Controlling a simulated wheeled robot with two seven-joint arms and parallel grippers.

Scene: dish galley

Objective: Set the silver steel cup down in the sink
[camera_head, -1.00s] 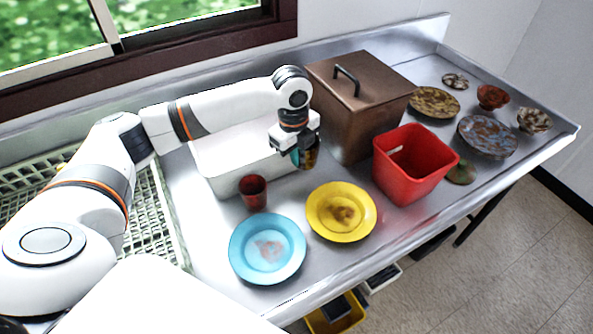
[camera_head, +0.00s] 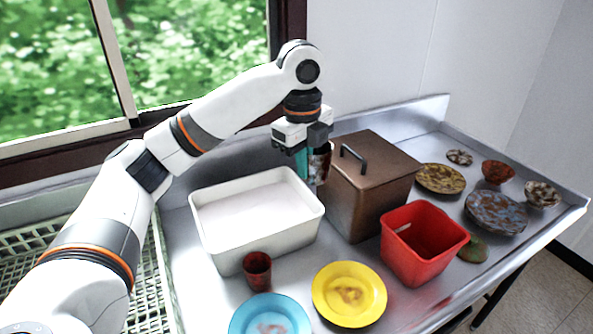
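My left gripper (camera_head: 308,165) points down above the right back corner of the white basin, the only sink-like vessel in view. It is shut on a shiny cup with dark reddish-brown patches (camera_head: 323,164), which looks like the silver steel cup. The fingers partly hide the cup. It is held up beside the brown box, and I cannot tell whether they touch. The white basin (camera_head: 222,254) stands on the steel counter, with a pale, level surface inside. My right gripper is not in view.
A brown lidded box (camera_head: 345,205) stands right of the basin. A dark red cup (camera_head: 257,273) stands at its front. A yellow plate (camera_head: 349,314), blue plate (camera_head: 262,322) and red bin (camera_head: 415,268) lie nearer. Several soiled dishes are at the right. A green rack (camera_head: 145,290) is at left.

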